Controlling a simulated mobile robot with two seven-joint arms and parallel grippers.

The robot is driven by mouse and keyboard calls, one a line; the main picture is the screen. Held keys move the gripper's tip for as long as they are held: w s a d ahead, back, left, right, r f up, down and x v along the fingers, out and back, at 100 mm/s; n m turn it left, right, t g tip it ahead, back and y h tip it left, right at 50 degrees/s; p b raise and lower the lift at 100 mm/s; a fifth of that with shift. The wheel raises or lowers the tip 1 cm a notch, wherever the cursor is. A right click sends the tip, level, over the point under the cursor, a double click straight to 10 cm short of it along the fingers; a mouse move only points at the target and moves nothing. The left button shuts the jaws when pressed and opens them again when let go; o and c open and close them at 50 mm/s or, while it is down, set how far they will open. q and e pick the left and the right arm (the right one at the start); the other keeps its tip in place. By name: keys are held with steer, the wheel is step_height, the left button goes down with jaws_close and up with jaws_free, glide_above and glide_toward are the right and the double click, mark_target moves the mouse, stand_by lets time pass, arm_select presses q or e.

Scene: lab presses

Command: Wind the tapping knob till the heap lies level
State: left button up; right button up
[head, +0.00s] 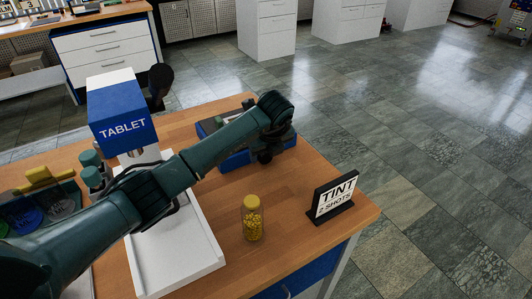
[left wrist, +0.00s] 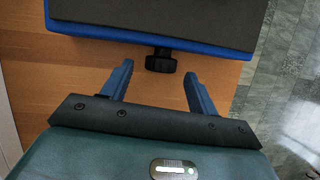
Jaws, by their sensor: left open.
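A blue device with a dark grey top (left wrist: 155,20) stands on the wooden bench; in the head view its blue base (head: 236,161) is partly covered by my left arm. A black knob (left wrist: 160,61) sticks out of its side on a short stem. My left gripper (left wrist: 158,71) is open, its two blue fingers pointing at the knob. The knob sits about between the fingertips, with a gap on both sides, and nothing is gripped. In the head view the arm hides much of the device, and I cannot make out the heap. My right gripper is not in view.
A blue and white TABLET press (head: 122,125) stands at the left on a white base (head: 190,262). A jar of yellow pieces (head: 252,219) and a TINT sign (head: 334,197) stand near the bench's front right. Coloured containers (head: 40,208) are at far left.

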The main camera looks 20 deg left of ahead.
mark_target(268, 155)
arm_select(q)
steer(key=shift+x, duration=1.25)
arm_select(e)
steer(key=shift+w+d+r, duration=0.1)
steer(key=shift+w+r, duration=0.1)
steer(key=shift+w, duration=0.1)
arm_select(q)
steer(key=shift+c, duration=0.5)
steer(key=c, duration=0.9)
steer(key=shift+w+d+f+g+y+b, duration=0.2)
steer(key=shift+g+y+b, duration=0.45)
steer(key=shift+b, duration=0.55)
steer(key=shift+m+g+y+b, duration=0.4)
steer(key=shift+y+b, duration=0.15)
steer(key=shift+b, duration=0.55)
steer(key=shift+r+g+b, duration=0.1)
steer(key=shift+g+b, duration=0.15)
steer(key=shift+b, duration=0.25)
steer(key=shift+r+y, duration=0.1)
steer(key=shift+y, duration=0.2)
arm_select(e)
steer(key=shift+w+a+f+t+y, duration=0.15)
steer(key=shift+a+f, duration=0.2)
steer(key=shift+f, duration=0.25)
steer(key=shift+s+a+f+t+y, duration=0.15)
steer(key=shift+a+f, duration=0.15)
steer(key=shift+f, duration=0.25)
